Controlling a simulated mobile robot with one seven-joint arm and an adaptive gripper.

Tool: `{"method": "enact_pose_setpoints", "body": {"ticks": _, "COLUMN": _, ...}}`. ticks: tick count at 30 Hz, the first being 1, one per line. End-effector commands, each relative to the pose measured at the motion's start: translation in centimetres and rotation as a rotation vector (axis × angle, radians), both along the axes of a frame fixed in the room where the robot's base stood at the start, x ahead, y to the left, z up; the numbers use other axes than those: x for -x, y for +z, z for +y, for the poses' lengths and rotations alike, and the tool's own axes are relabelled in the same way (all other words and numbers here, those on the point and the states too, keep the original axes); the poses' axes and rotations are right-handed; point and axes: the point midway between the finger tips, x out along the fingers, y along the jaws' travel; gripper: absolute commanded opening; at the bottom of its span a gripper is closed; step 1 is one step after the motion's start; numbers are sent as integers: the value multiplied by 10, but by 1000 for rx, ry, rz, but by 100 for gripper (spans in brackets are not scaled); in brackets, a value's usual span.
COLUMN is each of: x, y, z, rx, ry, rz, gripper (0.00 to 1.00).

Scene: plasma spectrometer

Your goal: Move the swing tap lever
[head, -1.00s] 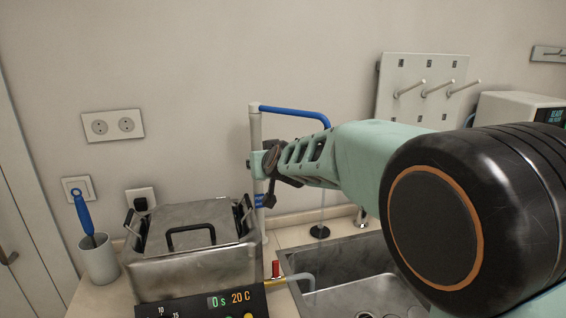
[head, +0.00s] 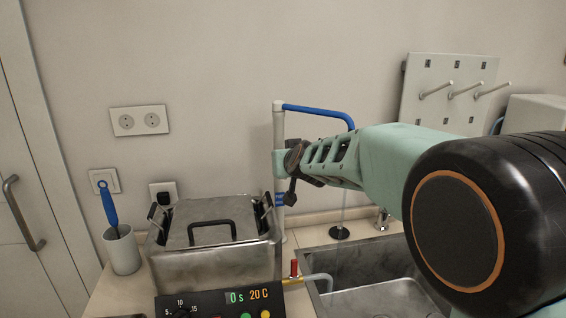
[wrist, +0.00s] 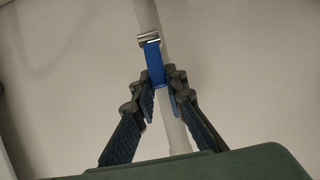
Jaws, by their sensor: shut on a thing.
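The swing tap is a pale upright pipe (head: 279,130) against the wall, with a blue spout (head: 318,110) that runs right from its top and bends down. In the wrist view, the blue tap lever (wrist: 153,62) hangs from a metal clip on the pale pipe (wrist: 147,17). My gripper (wrist: 157,82) is shut on the lower part of this lever, with a dark finger on each side. In the head view, my gripper (head: 283,172) is at the pipe, and my arm hides part of the area to its right. Blue parts show on the pipe just below it.
A lidded metal bath (head: 215,262) stands left of the pipe, with a red-handled valve (head: 294,268) at its front right. A sink (head: 335,262) lies to the right, under my arm. A peg board (head: 450,75) hangs behind. A cup (head: 122,252) with a blue-handled brush stands left.

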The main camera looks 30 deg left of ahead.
Motion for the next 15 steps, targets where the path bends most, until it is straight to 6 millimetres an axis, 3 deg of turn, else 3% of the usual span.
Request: {"method": "enact_pose_setpoints", "body": {"ticks": 15, "x": 3, "y": -8, "z": -4, "rx": -68, "ry": -1, "rz": -80, "gripper": 0}}
